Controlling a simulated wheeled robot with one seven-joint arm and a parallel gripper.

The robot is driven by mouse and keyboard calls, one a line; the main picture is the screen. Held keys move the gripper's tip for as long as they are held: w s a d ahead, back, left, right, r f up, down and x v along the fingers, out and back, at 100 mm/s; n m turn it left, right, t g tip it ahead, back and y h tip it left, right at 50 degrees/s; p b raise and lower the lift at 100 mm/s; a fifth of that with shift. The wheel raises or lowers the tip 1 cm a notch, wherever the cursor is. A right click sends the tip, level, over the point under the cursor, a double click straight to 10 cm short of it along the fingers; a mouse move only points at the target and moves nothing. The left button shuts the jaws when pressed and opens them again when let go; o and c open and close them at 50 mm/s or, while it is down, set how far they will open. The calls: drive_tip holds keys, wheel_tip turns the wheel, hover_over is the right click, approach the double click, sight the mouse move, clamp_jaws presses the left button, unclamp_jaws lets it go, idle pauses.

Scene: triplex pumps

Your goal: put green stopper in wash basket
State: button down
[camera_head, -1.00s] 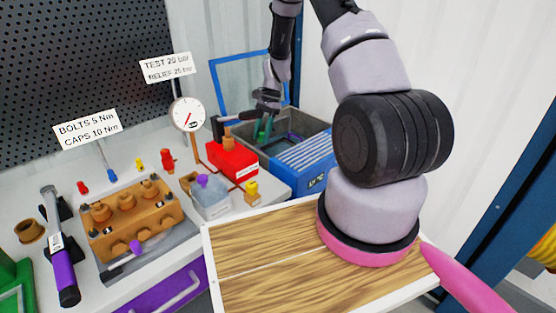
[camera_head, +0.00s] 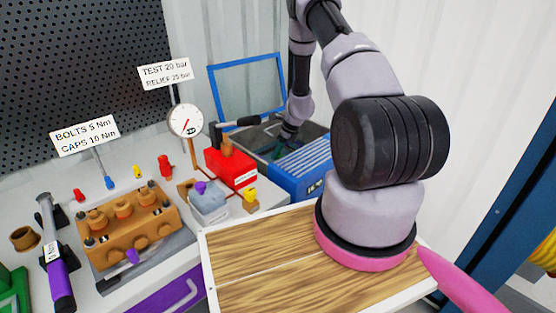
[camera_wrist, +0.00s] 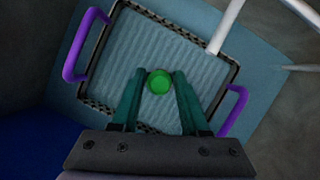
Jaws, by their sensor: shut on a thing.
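The green stopper (camera_wrist: 159,83) is between my fingertips in the wrist view, seen end-on as a round green disc. My gripper (camera_wrist: 160,76), with teal fingers, is shut on it. The wash basket (camera_wrist: 232,72) is below the gripper, a dark-rimmed square tray with purple handles, and the stopper lies over its inside in the picture. The gap between stopper and basket floor is hard to judge. In the head view my gripper reaches down into the blue wash tank (camera_head: 303,178), and the stopper and basket are not clear there.
The tank's blue-framed lid (camera_head: 213,92) stands open behind it. A red box (camera_head: 230,168), a gauge (camera_head: 186,121) and a brown pump block (camera_head: 128,222) stand to the left. The wooden board (camera_head: 265,245) in front is bare.

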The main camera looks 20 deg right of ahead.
sight(280, 154)
drive_tip(key=shift+f, duration=1.8)
drive_tip(key=shift+f, duration=0.1)
drive_tip(key=shift+c, duration=2)
unclamp_jaws()
